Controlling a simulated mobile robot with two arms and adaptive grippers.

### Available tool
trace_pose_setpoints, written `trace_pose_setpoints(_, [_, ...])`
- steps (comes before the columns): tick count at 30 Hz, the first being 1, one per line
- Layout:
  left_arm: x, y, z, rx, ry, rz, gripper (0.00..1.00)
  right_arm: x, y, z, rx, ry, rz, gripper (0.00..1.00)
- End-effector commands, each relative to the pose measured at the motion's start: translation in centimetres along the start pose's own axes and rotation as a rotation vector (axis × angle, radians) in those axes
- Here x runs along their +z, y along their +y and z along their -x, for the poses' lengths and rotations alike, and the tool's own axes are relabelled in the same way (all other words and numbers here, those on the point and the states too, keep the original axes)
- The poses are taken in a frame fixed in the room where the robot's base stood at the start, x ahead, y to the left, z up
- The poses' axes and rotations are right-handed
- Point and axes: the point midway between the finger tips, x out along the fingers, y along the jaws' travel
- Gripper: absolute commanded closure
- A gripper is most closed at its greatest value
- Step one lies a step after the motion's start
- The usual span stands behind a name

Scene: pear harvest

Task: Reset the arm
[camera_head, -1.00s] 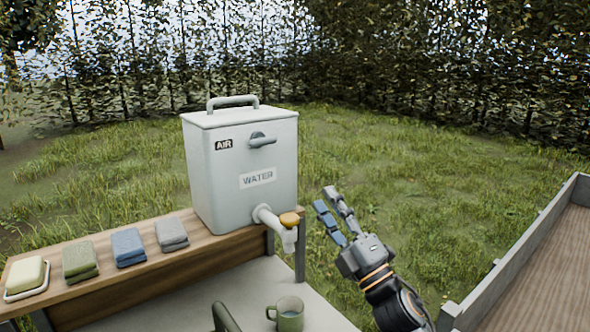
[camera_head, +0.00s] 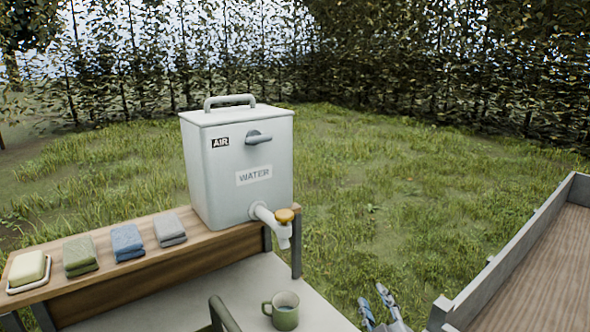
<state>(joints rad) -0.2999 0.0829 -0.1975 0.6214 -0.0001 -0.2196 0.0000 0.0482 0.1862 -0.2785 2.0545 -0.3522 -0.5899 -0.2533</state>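My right gripper (camera_head: 376,304) shows at the bottom edge of the head view, right of the green mug. Only its two fingers and a bit of its body show; the fingers point up and stand apart, with nothing between them. The rest of the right arm is out of the picture. My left gripper is not in view.
A grey water dispenser (camera_head: 236,165) with an orange-topped tap stands on a wooden shelf (camera_head: 150,268). Folded cloths (camera_head: 127,242) and soap (camera_head: 28,268) lie left of it. A green mug (camera_head: 284,312) stands below. A wooden-floored trailer bed (camera_head: 545,270) is at right. Grass lies between.

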Motion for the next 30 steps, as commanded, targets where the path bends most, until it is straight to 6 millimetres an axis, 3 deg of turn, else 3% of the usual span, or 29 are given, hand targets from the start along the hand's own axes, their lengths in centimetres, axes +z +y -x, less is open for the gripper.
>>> trace_pose_setpoints(1, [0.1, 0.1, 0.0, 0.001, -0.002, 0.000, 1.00, 2.8, -1.7, 2.0, -0.052, -0.101, -0.069, 0.65])
trace_pose_setpoints(3, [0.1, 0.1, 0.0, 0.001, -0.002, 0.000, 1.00, 6.5, -3.9, 5.2, -0.124, -0.256, -0.168, 0.65])
trace_pose_setpoints(6, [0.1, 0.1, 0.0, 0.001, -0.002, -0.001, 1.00, 10.7, -6.8, 10.4, -0.221, -0.467, -0.291, 0.65])
trace_pose_setpoints(9, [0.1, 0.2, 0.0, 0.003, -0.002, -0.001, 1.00, 13.3, -9.0, 15.2, -0.296, -0.635, -0.377, 0.65])
trace_pose_setpoints(15, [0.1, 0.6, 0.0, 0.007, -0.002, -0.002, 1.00, 15.9, -11.6, 22.7, -0.402, -0.873, -0.482, 0.65])
trace_pose_setpoints(21, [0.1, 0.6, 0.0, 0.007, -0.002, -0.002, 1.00, 16.9, -13.1, 28.9, -0.482, -1.057, -0.546, 0.65])
trace_pose_setpoints(24, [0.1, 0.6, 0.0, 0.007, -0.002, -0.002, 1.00, 17.0, -13.6, 31.9, -0.518, -1.142, -0.572, 0.65])
trace_pose_setpoints(30, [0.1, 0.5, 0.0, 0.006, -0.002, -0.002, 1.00, 20.5, -17.0, 30.0, -0.524, -1.150, -0.563, 0.65])
